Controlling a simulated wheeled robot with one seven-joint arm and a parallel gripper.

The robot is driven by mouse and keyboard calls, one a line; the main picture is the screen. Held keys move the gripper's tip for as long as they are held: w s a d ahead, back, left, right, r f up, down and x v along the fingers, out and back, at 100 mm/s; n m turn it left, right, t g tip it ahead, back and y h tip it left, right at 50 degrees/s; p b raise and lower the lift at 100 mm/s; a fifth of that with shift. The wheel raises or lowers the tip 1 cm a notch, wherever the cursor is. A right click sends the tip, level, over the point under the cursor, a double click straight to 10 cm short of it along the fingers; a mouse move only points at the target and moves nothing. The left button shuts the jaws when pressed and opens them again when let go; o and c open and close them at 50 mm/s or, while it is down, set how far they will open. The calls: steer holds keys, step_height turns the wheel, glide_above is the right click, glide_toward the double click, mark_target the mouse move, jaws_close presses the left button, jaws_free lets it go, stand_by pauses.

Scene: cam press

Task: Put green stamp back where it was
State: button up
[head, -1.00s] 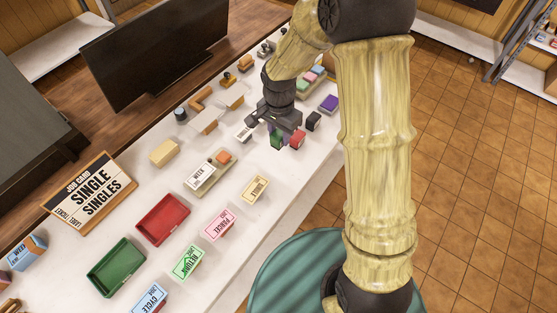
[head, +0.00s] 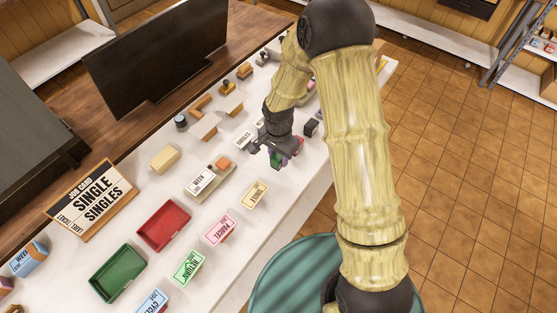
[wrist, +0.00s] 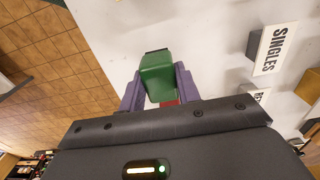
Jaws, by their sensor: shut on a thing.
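The green stamp (wrist: 156,76) is between the two purple fingers of my gripper (wrist: 157,88) in the wrist view. A dark edge runs along its far end. In the head view my gripper (head: 277,154) is over the right part of the white counter, with the green stamp (head: 276,160) at its fingertips. A red block (wrist: 169,103) shows partly behind the green stamp in the wrist view. I cannot tell whether the green stamp touches the counter.
A black block (head: 311,127) stands right of my gripper. A "SINGLES" ticket block (wrist: 270,49) lies nearby. A red tray (head: 163,226), a green tray (head: 118,274) and several ticket blocks are to the left. Bare counter lies between these things.

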mark_target(278, 162)
steer(key=shift+f, duration=1.45)
steer(key=shift+f, duration=0.15)
steer(key=o, duration=0.8)
step_height(278, 162, up, 12)
steer(key=shift+r+b, duration=0.2)
steer(key=shift+b, duration=0.75)
steer(key=shift+d, duration=0.1)
